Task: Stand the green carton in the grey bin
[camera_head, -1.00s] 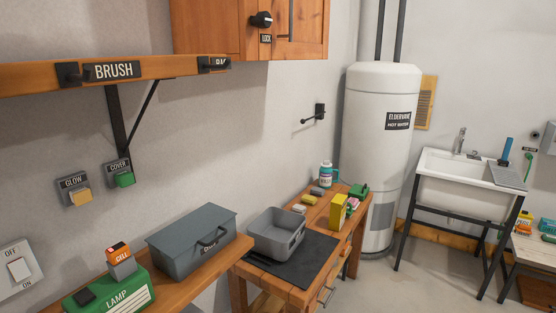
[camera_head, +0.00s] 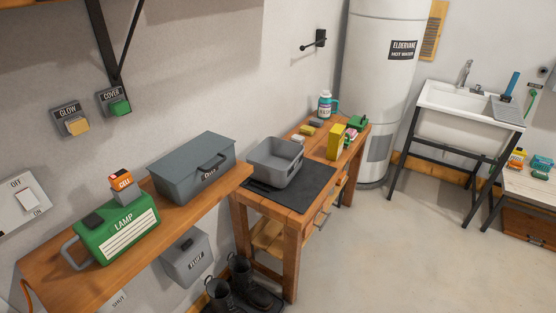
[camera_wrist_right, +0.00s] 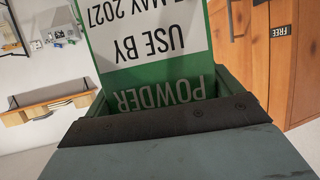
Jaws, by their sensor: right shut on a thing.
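The green carton (camera_wrist_right: 145,50) fills the upper middle of the right wrist view. It has a white label reading "USE BY MAY 2027" and the word "POWDER", both upside down there. My right gripper (camera_wrist_right: 168,118) is shut on it; a grey finger with a dark pad covers its near part. The grey bin (camera_head: 262,170) is open-topped and stands on a dark mat on the wooden workbench, at the middle of the head view. Its inner floor is partly visible, and it looks empty. Neither the carton nor my grippers show in the head view.
Behind the bin on the bench stand a yellow box (camera_head: 335,142), a white and teal bottle (camera_head: 325,106) and small items. Left of it, a shelf (camera_head: 60,284) holds a grey lidded box (camera_head: 185,172) and green lamp (camera_head: 115,232). Boots (camera_head: 220,295) stand below. Floor (camera_head: 390,245) is clear.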

